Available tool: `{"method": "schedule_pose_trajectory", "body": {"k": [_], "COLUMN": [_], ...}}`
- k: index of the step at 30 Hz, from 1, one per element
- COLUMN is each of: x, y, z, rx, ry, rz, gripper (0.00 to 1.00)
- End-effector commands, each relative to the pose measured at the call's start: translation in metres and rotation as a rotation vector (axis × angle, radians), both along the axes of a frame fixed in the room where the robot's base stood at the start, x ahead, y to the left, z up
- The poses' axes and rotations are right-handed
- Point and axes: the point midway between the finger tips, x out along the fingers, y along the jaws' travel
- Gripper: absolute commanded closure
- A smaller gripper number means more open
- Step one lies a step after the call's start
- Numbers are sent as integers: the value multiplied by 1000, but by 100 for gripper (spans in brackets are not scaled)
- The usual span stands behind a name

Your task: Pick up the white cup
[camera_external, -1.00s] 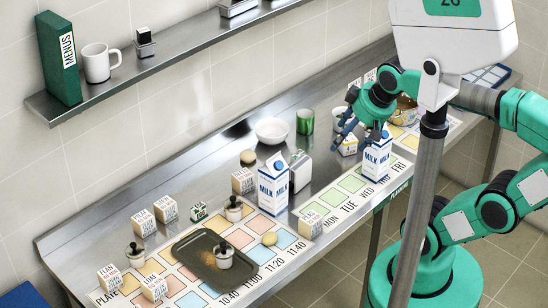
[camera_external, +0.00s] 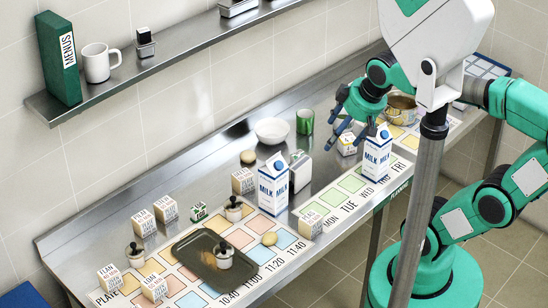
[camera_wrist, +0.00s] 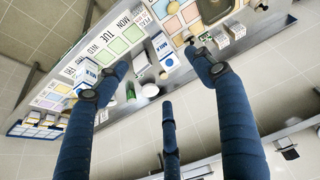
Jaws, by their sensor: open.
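A white cup (camera_external: 97,63) with a handle stands upright on the wall shelf at the upper left of the external view, beside a green menus box. I cannot make it out for sure in the wrist view. My gripper (camera_external: 351,127) is open and empty above the right part of the counter, near a milk carton and far to the right of the cup. In the wrist view the spread dark blue fingers of my gripper (camera_wrist: 155,92) have nothing held between them.
The metal shelf (camera_external: 190,50) holds the green menus box (camera_external: 58,60) and small dark-topped items.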

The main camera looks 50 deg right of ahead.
Motion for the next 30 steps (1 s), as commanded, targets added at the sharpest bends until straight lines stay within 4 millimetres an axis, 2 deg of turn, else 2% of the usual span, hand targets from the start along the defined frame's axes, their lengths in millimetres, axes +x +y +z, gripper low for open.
{"method": "schedule_pose_trajectory", "body": {"k": [8,14,23,30], "x": [56,101,166,215], "y": [9,18,34,49], "z": [-9,-23,-60,-102], "rx": [-121,-207,-313,-381], "ry": [71,121,186,229], "rz": [287,524,886,1182], "gripper": [32,32,32,32]}}
